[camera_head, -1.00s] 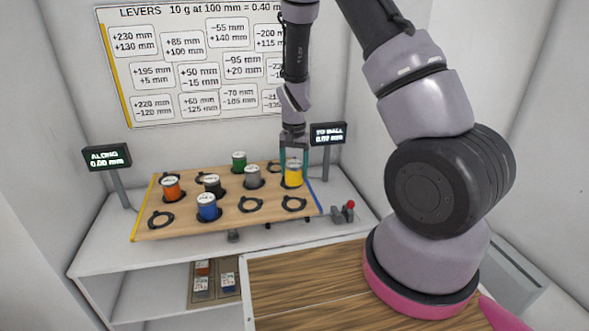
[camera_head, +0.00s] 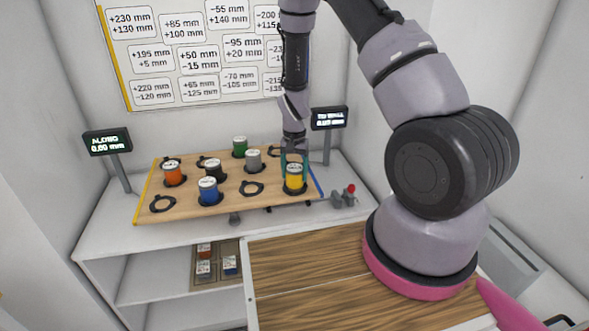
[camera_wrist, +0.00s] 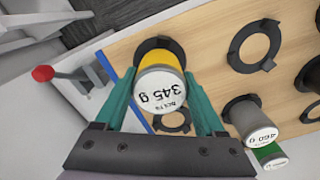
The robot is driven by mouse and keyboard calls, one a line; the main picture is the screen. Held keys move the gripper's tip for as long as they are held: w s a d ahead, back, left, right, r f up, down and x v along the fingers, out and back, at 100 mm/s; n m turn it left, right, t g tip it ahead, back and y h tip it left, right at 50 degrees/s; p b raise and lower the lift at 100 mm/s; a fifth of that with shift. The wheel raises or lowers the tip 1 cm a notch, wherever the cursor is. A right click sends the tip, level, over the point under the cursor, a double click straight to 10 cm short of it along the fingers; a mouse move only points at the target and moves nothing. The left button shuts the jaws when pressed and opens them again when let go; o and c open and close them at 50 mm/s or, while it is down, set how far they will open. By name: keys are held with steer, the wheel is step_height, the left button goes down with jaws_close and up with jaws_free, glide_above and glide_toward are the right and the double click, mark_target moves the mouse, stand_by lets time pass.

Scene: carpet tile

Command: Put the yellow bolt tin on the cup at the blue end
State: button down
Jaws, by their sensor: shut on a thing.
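The yellow bolt tin (camera_head: 294,180), marked 345 g on its white lid, is upright at the front cup near the board's blue edge (camera_head: 316,181). In the wrist view the tin (camera_wrist: 160,68) stands between the teal fingers of my gripper (camera_wrist: 161,108), which is shut on it. The dark ring of the cup (camera_wrist: 141,48) shows around its far end; I cannot tell whether the tin fully rests there. In the head view my gripper (camera_head: 293,163) is over the tin from behind. An empty cup (camera_wrist: 172,123) shows behind the tin.
The wooden board (camera_head: 232,201) also carries orange (camera_head: 173,174), black (camera_head: 213,172), blue (camera_head: 208,192), grey (camera_head: 253,162) and green (camera_head: 240,149) tins. Empty cups are at the front left (camera_head: 162,204) and front middle (camera_head: 251,189). A red-knobbed lever (camera_head: 350,189) stands right of the board.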

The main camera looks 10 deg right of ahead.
mark_target(294, 168)
steer(key=shift+f, duration=0.7)
stand_by(0.4)
jaws_free()
step_height(294, 168, up, 11)
steer(key=shift+f, duration=0.1)
